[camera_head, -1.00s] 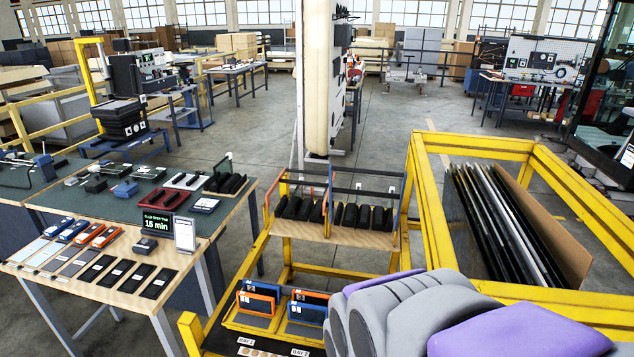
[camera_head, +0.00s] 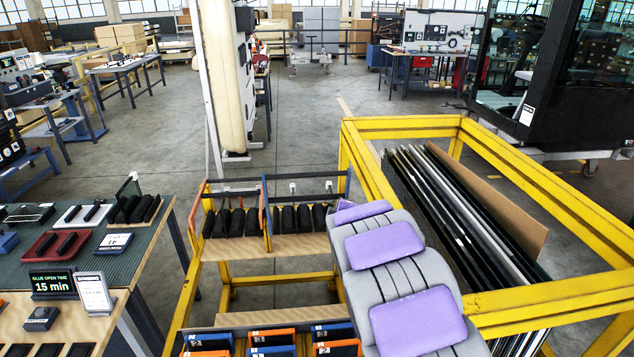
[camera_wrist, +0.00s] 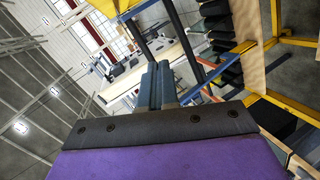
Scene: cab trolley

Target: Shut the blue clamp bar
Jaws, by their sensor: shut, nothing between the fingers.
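The blue clamp bar stands on the wooden upper shelf of the yellow trolley in the head view. It has a blue side arm (camera_head: 266,208), another at its right end, and a dark crossbar (camera_head: 305,178) raised above a row of black pads (camera_head: 298,218). An orange-sided clamp bar (camera_head: 200,210) stands to its left. In the wrist view a blue arm (camera_wrist: 215,73) runs diagonally right of my gripper (camera_wrist: 158,72). My gripper is shut and empty; its fingers show apart from the blue arm in the picture. In the head view my arm hides the fingers.
A yellow frame (camera_head: 400,128) holding upright glass panels stands right of the clamp shelf. Below, orange and blue blocks (camera_head: 272,338) sit on a lower level. A workbench (camera_head: 150,235) with a timer sign (camera_head: 52,284) stands left. Open floor lies behind.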

